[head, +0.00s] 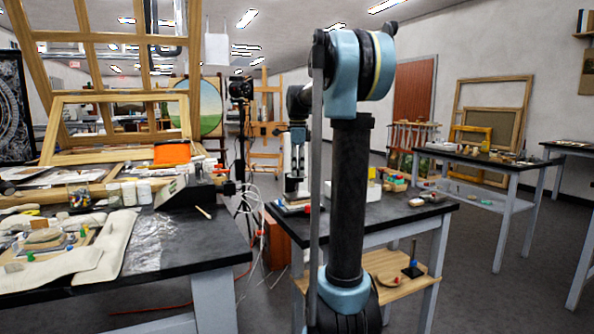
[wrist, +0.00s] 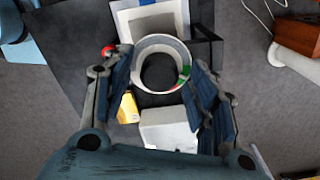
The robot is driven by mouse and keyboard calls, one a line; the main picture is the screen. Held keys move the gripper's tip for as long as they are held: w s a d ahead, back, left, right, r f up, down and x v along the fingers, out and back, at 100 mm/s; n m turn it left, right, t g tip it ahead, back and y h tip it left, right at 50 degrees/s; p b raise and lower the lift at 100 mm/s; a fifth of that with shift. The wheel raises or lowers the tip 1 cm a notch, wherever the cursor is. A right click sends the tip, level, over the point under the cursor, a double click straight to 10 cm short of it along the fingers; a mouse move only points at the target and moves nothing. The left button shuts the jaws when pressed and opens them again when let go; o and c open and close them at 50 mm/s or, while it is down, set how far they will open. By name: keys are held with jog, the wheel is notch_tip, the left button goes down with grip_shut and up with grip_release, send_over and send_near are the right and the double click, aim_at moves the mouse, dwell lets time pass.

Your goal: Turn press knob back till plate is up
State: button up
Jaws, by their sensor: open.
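In the wrist view a pale round ring-shaped part (wrist: 150,46) with a dark centre and small green and red marks lies between my fingers. It may be the press knob seen from above; I cannot be sure. A white square plate or frame (wrist: 128,18) shows behind it; its height is unclear. My gripper (wrist: 159,58) is open, one finger on each side of the ring, with no clear contact visible. In the head view the press area (head: 294,207) is on the middle bench, partly hidden by my arm.
A red round object (wrist: 108,50), a yellow item (wrist: 128,107) and a white box (wrist: 168,128) lie close around the ring. The dark bench (head: 400,212) has bare room at right. A cluttered table (head: 190,245) stands left.

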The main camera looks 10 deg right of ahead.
jog(key=c, duration=1.1)
jog(key=shift+o, duration=0.2)
jog(key=shift+n, duration=0.3)
